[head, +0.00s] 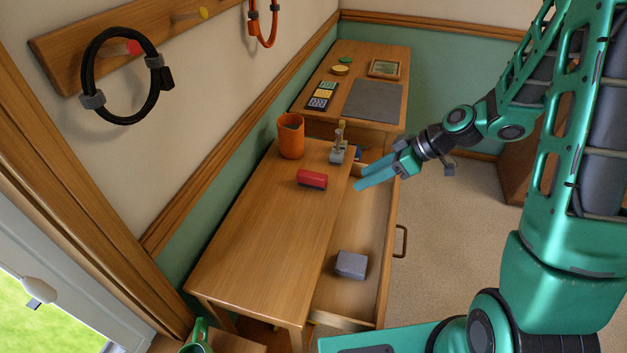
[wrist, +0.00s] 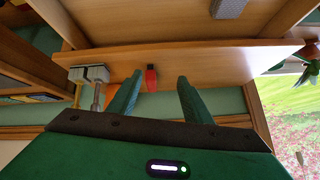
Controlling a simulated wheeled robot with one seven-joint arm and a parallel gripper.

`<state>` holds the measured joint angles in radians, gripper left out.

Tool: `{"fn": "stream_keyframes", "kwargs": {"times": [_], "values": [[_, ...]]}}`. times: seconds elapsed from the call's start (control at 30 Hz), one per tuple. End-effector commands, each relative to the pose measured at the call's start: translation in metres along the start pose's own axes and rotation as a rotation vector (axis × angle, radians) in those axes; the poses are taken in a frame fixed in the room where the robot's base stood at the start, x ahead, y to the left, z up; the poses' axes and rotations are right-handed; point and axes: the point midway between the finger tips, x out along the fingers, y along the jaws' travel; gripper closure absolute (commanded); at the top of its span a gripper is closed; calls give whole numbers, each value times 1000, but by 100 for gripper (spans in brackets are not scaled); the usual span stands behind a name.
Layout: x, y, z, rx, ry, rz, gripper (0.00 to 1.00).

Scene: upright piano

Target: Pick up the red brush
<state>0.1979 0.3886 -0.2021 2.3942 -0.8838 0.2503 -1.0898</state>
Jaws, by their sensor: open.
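The red brush (head: 312,179) lies on the wooden table top (head: 262,230), near its right edge and in front of the orange jug. It also shows in the wrist view (wrist: 151,78), between my two fingers but beyond their tips. My gripper (head: 358,179) is open and empty, to the right of the brush, with its teal fingers pointing toward the table. In the wrist view my fingers (wrist: 160,84) stand apart on both sides of the brush, not touching it as far as I can see.
An orange jug (head: 291,136) and a grey metal object (head: 339,150) stand behind the brush. An open drawer (head: 352,297) holding a grey block (head: 351,264) juts out on the right. A second desk (head: 395,59) stands behind. The table's front is clear.

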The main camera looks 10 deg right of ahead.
Motion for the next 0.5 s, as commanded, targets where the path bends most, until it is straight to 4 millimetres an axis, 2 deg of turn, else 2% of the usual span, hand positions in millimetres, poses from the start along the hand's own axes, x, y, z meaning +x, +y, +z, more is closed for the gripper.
{"fn": "stream_keyframes", "kwargs": {"times": [0.03,0.2,0.5], "values": [[14,3,-4,-34,47,-16,55],[42,11,-26,-143,199,-24,55],[63,17,-41,-208,307,-11,55]]}}
